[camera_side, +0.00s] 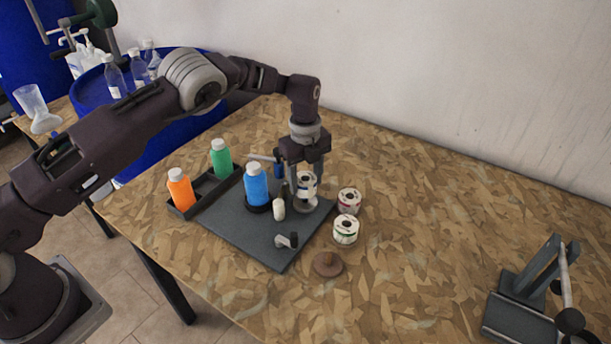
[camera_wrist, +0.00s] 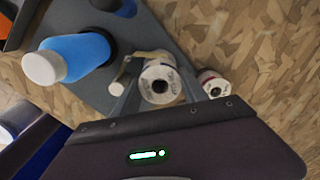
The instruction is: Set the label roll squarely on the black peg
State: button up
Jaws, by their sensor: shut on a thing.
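My gripper (camera_side: 304,178) points down over the right back part of a grey base plate (camera_side: 262,243). It is shut on a white label roll (camera_side: 306,188), with one finger on each side. I cannot make out the black peg for certain; the roll and fingers hide that spot.
A blue bottle (camera_side: 257,184) and a small white roller (camera_side: 279,209) stand close left of my gripper. A red-marked roll (camera_side: 349,201) and a green-marked roll (camera_side: 346,230) stand to the right. A brown disc (camera_side: 328,264) lies in front. The table's right middle is clear.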

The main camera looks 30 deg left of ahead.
jog(key=shift+f, duration=1.55)
jog(key=o, duration=1.9)
jog(key=shift+r, duration=3.8)
